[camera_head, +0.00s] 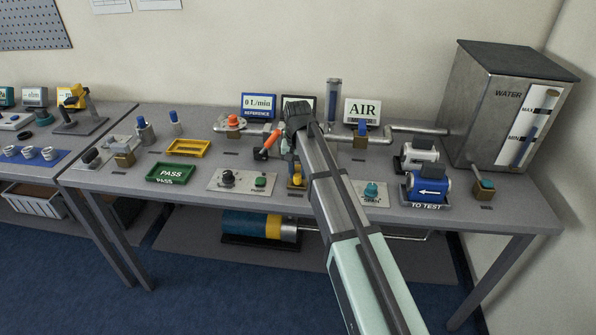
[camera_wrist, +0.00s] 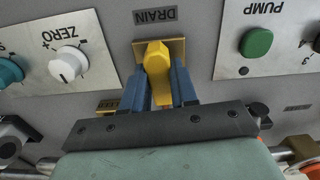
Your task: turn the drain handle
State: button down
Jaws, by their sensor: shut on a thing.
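The drain handle (camera_wrist: 157,60) is yellow and sits on a brass plate below the DRAIN label (camera_wrist: 155,15) in the wrist view. It points roughly along my fingers, toward the wrist. My gripper (camera_wrist: 160,88) is shut on it, with one blue finger on each side. In the head view the drain handle (camera_head: 297,179) shows as a small yellow piece at the table's front, just below my gripper (camera_head: 292,162). My arm hides part of the area behind it.
The PUMP panel with its green button (camera_wrist: 256,43) and the ZERO panel with a white knob (camera_wrist: 68,63) flank the handle closely. A pipe with an orange-handled valve (camera_head: 267,143) lies behind. A blue TO TEST block (camera_head: 427,190) and a water tank (camera_head: 505,105) stand right.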

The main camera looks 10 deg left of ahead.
aim_at(298, 172)
jog(key=shift+m, duration=0.5)
jog(key=c, duration=0.9)
grip_release()
jog(key=shift+r, duration=0.1)
notch_tip(298, 172, up, 14)
jog(key=shift+f, duration=0.2)
